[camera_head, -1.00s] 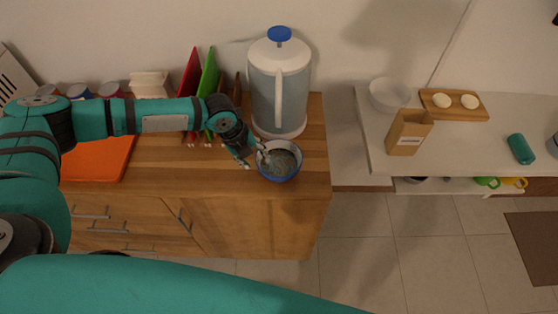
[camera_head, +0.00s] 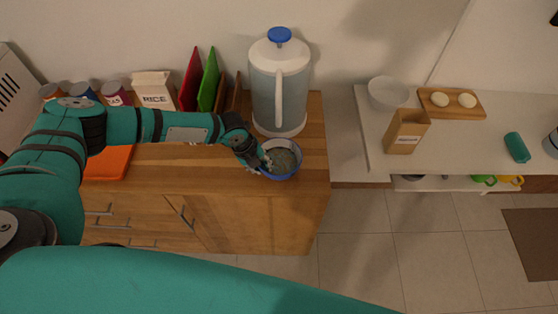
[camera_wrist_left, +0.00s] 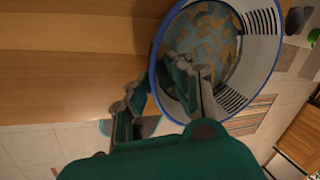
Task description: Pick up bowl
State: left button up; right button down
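The bowl (camera_head: 286,158) has a blue rim and a greyish patterned inside. It stands near the right front edge of the wooden counter, in front of the large jug. In the left wrist view the bowl (camera_wrist_left: 215,45) fills the upper right. My left gripper (camera_head: 258,166) is at the bowl's left rim. In the left wrist view the left gripper (camera_wrist_left: 158,85) straddles the rim, one finger inside the bowl and one outside. Its fingers are apart, with a gap beside the rim; firm contact cannot be seen. My right gripper is not in view.
A tall jug (camera_head: 279,85) with a blue lid stands close behind the bowl. Red and green boards (camera_head: 207,80), a rice box (camera_head: 154,90) and cans line the back.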

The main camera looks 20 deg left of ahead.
pick_arm(q)
grip_shut()
jog(key=shift+r, duration=0.2)
